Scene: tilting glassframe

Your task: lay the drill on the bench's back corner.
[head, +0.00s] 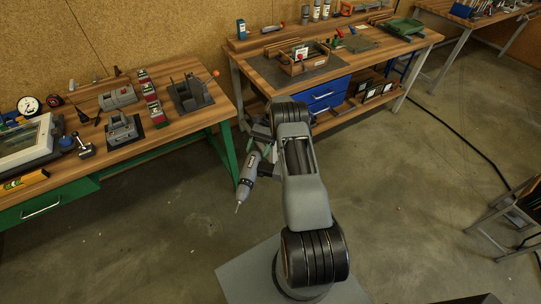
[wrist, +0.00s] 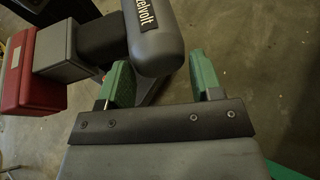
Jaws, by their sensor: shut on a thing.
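The drill (head: 247,178) is a grey power tool with a thin bit pointing down, hanging in the air above the floor in the head view. My gripper (head: 260,157) is shut on it, at the left of my arm. In the wrist view the drill's grey body (wrist: 155,42) lies at the fingertips, with its dark handle and red-grey base to the left. The green fingers (wrist: 162,80) stand apart around it. The exact grip contact is partly hidden. A wooden bench with green legs (head: 190,131) is at left; another wooden bench (head: 258,82) stands at the back.
The left bench carries vises (head: 122,130), a glass-lidded frame (head: 28,143) and small tools. The back bench holds a wooden tray (head: 301,62), a green tray (head: 401,27) and bottles, with blue drawers (head: 325,95) below. The floor around the drill is clear. A stool stands at right.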

